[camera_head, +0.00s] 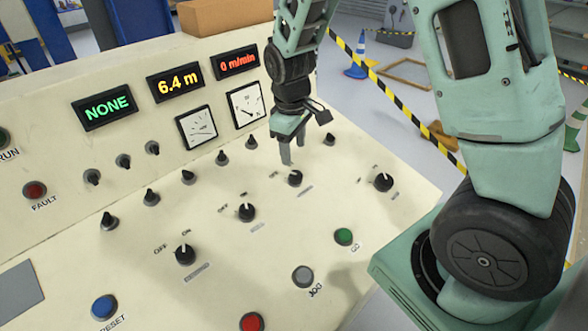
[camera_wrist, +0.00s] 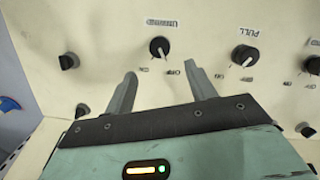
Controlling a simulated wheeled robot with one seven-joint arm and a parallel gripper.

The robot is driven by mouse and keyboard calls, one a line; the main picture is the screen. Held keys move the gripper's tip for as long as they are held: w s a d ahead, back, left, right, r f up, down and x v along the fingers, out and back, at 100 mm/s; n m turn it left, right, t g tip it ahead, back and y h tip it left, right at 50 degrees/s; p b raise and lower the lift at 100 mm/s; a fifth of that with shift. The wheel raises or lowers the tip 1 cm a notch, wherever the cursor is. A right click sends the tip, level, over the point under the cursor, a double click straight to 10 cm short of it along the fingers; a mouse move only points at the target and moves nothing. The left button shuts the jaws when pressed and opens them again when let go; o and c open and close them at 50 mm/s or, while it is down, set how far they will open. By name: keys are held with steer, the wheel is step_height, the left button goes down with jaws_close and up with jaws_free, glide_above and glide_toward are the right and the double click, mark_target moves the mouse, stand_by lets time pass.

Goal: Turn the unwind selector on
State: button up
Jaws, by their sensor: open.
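The unwind selector is a black round knob with a white pointer. In the head view this knob (camera_head: 295,179) sits on the cream sloping panel just below my gripper (camera_head: 287,160). In the wrist view the selector (camera_wrist: 159,46) is ahead of my gripper (camera_wrist: 164,80), with an upside-down label that seems to read UNWIND. Its white pointer faces toward the two small position marks, apparently nearer the right one. My gripper is open, its two fingers spread and empty. The fingertips look apart from the knob. The fingers hide part of the panel beside it.
Similar knobs stand close by: the PULL selector (camera_wrist: 244,55), also in the head view (camera_head: 246,212), another at front left (camera_head: 185,255) and one at right (camera_head: 383,182). Small black knobs line the panel behind. Green (camera_head: 344,236) and red (camera_head: 252,322) buttons are nearer.

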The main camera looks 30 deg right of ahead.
mark_target(295, 173)
steer(key=f, duration=0.8)
steer(key=shift+w+d+f+p, duration=0.1)
steer(key=shift+d+f+p, duration=0.15)
steer(key=shift+f+p, duration=0.15)
steer(key=c, duration=1)
